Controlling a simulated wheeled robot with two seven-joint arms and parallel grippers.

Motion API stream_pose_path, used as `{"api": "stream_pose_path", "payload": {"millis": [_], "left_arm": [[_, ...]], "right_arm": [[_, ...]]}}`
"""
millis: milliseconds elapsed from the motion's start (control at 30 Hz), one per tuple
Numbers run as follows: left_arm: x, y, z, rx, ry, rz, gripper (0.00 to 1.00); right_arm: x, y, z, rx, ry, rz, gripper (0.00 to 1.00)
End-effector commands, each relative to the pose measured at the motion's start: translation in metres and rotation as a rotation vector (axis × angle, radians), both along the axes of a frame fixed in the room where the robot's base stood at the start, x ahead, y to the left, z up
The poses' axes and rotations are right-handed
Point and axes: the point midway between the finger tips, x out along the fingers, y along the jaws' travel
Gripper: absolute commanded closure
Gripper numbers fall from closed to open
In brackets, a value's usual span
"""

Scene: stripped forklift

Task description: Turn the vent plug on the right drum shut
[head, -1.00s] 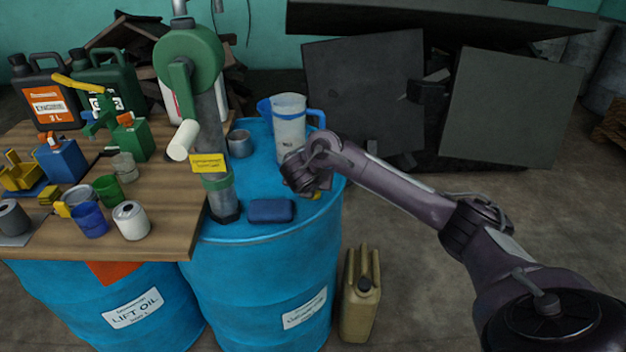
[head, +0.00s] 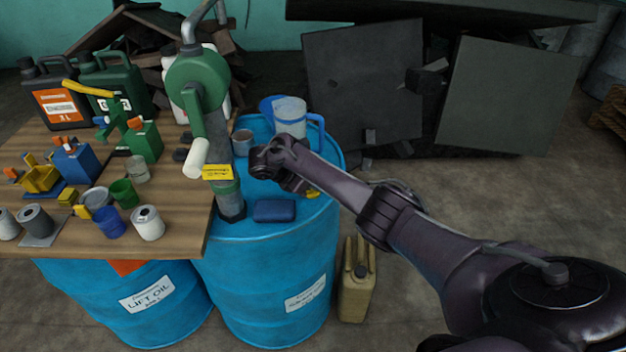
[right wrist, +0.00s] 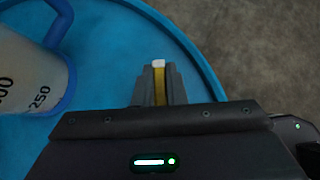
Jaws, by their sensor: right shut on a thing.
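The right drum (head: 265,285) is blue, with a hand pump (head: 200,85) standing on its top. My right gripper (right wrist: 158,85) is low over the drum top near its right rim. In the right wrist view its fingers are shut on a narrow yellow piece with a pale tip, the vent plug (right wrist: 159,80). In the head view a bit of yellow (head: 312,193) shows beside my right wrist, which hides the fingertips. How far the plug is turned cannot be seen. My left gripper is not in view.
A measuring jug (head: 290,117) with a blue handle stands close behind my gripper, also in the wrist view (right wrist: 28,70). A grey cup (head: 242,142) and a blue block (head: 274,210) are on the drum. A wooden table (head: 180,235) with cans is left. A tan jerrycan (head: 355,290) stands on the floor.

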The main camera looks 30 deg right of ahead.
Motion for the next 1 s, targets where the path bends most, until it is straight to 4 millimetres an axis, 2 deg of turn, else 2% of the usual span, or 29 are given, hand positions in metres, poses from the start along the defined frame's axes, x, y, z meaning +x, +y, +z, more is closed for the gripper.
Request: {"api": "stream_pose_path", "payload": {"millis": [300,600,1000], "left_arm": [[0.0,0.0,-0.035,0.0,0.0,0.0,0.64],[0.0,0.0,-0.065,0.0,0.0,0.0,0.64],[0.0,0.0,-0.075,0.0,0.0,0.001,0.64]], "right_arm": [[0.001,0.001,-0.007,0.002,0.002,-0.274,1.0],[0.0,0.0,-0.006,0.002,0.002,-0.445,1.0],[0.0,0.0,-0.002,0.001,0.002,-0.517,1.0]]}}
